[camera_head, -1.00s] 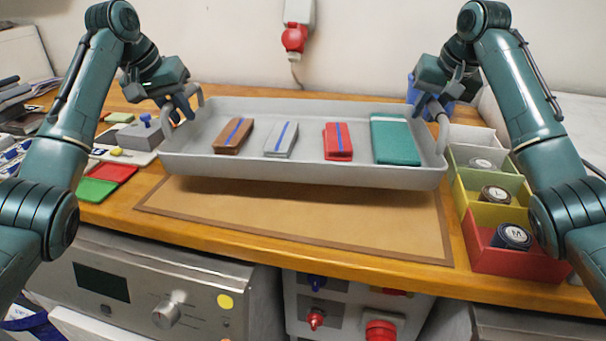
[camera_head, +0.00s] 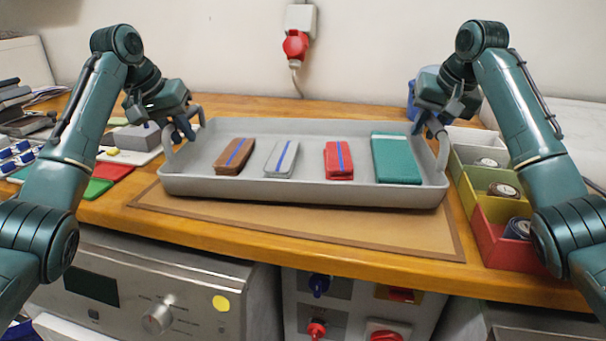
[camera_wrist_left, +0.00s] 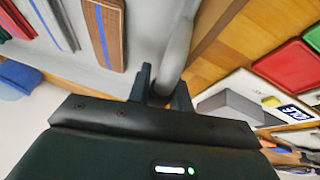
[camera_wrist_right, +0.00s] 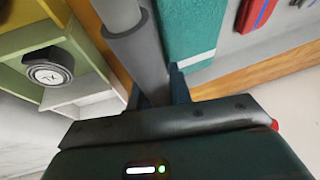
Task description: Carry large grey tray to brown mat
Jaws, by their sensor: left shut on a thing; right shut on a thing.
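The large grey tray (camera_head: 300,190) is level over the brown mat (camera_head: 340,222), whose front strip shows below it; I cannot tell whether the tray touches the mat. My left gripper (camera_head: 187,132) is shut on the tray's left handle, which also shows in the left wrist view (camera_wrist_left: 178,50). My right gripper (camera_head: 432,130) is shut on the right handle, seen in the right wrist view (camera_wrist_right: 140,55). In the tray lie a brown folded item (camera_head: 234,156), a grey one (camera_head: 281,158), a red one (camera_head: 339,160) and a larger teal one (camera_head: 396,158).
Coloured bins with rolled items stand right of the mat, the red bin (camera_head: 500,245) nearest. Left are red (camera_head: 112,171) and green (camera_head: 97,188) flat pieces and a grey block (camera_head: 138,137). A red plug and socket (camera_head: 296,45) hang on the back wall.

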